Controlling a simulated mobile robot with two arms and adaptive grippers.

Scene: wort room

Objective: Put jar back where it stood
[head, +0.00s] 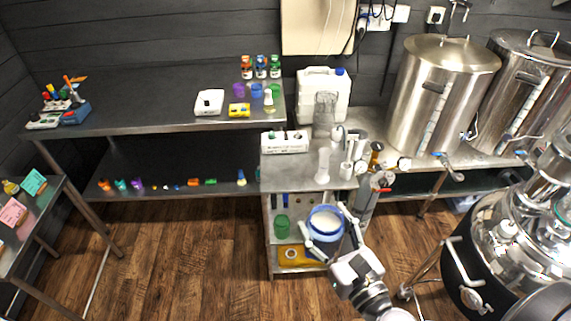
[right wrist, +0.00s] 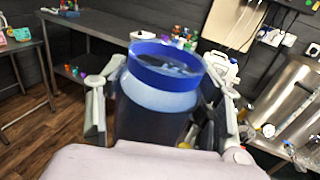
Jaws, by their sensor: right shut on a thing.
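The jar (head: 325,232) has a blue rim and a whitish inside in the head view. My right gripper (head: 323,216) is shut on it, with one finger on each side. The jar is in front of the small shelf unit's open lower part. In the right wrist view the jar (right wrist: 160,95) stands roughly upright between the fingers, with a blue collar and a dark, see-through lower body. Its underside is hidden. My left gripper is not in view.
Steel kettles (head: 440,90) stand right. Floor at left is clear.

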